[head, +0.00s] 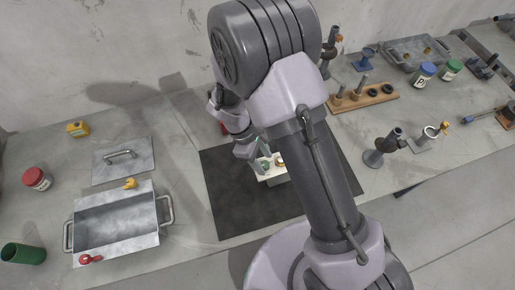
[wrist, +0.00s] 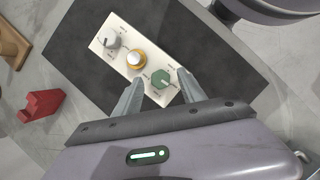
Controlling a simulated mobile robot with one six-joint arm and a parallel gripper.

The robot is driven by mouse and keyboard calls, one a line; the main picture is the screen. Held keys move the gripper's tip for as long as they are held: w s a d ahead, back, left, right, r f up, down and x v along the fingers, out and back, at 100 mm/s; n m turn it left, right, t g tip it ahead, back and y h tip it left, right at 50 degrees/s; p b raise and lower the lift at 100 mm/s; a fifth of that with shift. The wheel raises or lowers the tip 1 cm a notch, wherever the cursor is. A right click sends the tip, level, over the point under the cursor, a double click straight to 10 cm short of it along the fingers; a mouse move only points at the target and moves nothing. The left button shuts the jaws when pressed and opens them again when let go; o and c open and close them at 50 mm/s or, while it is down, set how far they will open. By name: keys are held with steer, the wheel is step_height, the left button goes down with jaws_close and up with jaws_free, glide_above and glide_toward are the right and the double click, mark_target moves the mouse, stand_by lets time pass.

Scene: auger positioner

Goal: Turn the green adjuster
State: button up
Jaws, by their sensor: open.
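The green adjuster (wrist: 161,79) is a faceted knob at the near end of a white panel (wrist: 122,63) in the wrist view. In the head view the green adjuster (head: 265,165) shows small and partly crowded by my arm. My gripper (wrist: 159,82) is open, with one finger on each side of the green adjuster. I cannot tell whether either finger touches it. A yellow-orange knob (wrist: 136,60) and a grey knob (wrist: 111,40) sit further along the same panel.
The panel stands on a black mat (head: 228,208). A red block (wrist: 42,105) lies left of the mat in the wrist view. A metal tray (head: 115,222) stands left of the mat. A wooden rack (head: 365,97) and a dark stand (head: 380,150) are at the right.

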steer(key=p+v, duration=0.3)
steer(key=v, duration=1.3)
steer(key=shift+r, duration=0.35)
steer(key=shift+a, duration=0.15)
